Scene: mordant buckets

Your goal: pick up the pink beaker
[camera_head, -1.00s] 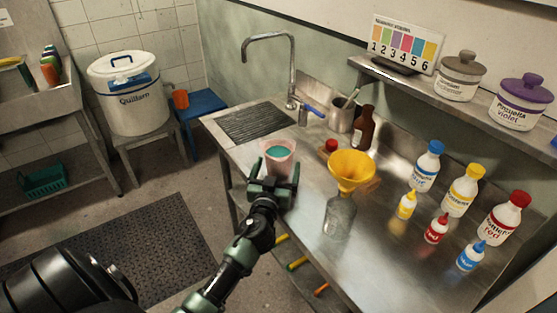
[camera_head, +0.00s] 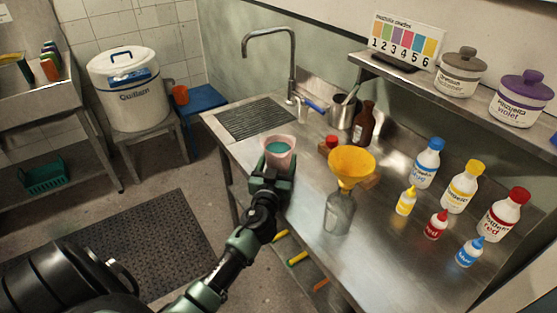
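The pink beaker (camera_head: 279,147), with teal liquid in it, stands upright near the front edge of the steel counter (camera_head: 302,207), beside the ribbed drainboard. My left gripper (camera_head: 272,174) is at the near side of the beaker, overlapping its lower part. Its fingers sit at the left and right of the beaker's base. The gripper hides the base, so I cannot tell whether the fingers touch or grip it. My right gripper is not in view.
A yellow funnel (camera_head: 352,164) sits in a clear bottle (camera_head: 339,213) right of the gripper. A red-capped jar (camera_head: 331,146) and a brown bottle (camera_head: 364,125) stand behind. Several dye bottles stand farther right. The tap (camera_head: 291,65) arches behind the drainboard.

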